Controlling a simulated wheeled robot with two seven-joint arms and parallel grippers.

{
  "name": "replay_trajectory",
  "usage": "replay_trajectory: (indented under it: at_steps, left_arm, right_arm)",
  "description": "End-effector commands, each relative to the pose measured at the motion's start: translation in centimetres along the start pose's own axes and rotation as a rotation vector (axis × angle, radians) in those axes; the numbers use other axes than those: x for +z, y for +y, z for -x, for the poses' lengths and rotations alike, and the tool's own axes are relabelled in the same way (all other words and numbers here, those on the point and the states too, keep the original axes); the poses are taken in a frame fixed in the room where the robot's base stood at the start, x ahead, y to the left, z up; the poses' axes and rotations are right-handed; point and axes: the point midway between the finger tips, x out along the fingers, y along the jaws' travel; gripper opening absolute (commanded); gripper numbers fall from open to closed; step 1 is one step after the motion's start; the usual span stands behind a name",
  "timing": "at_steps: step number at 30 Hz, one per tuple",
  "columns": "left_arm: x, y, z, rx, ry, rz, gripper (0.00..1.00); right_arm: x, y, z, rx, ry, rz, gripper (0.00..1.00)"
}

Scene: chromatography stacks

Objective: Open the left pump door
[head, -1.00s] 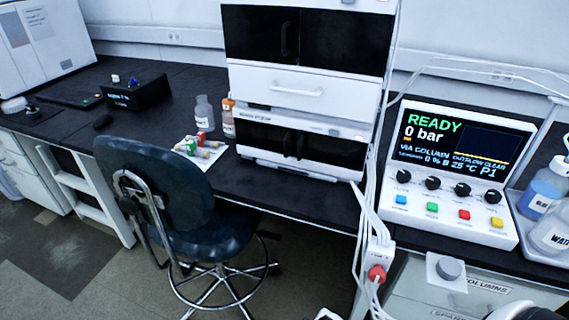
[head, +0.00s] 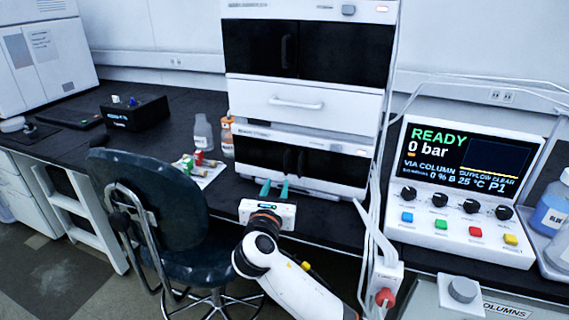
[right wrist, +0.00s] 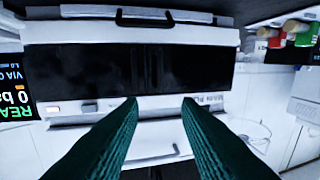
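The pump is the lower white module with two black glossy doors. The left pump door (head: 260,153) is shut, with a dark upright handle (head: 289,161) near the middle seam. The right pump door (head: 330,168) is shut too. My right gripper (head: 275,184) has its two teal fingers apart and empty, in front of and below the doors. In the right wrist view, upside down, the open fingers (right wrist: 160,100) point at the pump front; the left pump door (right wrist: 200,68) lies right of centre, and the handles are dim. My left gripper is not in view.
A white drawer (head: 296,94) and an upper black-doored module stand above the pump. Bottles and vials (head: 203,132) are left of it. Cables hang at its right, beside a READY control panel (head: 460,180). A dark chair (head: 150,205) stands in front at left.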

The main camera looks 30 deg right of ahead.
Motion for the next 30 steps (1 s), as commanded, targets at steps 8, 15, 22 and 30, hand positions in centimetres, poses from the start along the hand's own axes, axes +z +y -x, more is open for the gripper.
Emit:
replay_trajectory:
  at_steps: [8,15,22,30]
  left_arm:
    - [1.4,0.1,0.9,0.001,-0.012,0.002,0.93]
    - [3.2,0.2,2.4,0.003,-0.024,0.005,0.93]
    - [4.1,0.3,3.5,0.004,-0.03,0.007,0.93]
    - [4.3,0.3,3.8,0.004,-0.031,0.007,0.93]
  right_arm:
    - [0.0,0.1,-4.2,0.004,0.004,0.007,0.3]
    - [0.1,0.1,-8.9,0.003,0.001,0.005,0.3]
    - [0.1,0.1,-11.4,0.002,0.0,0.004,0.3]
    - [0.0,0.1,-11.9,0.001,-0.001,0.003,0.3]
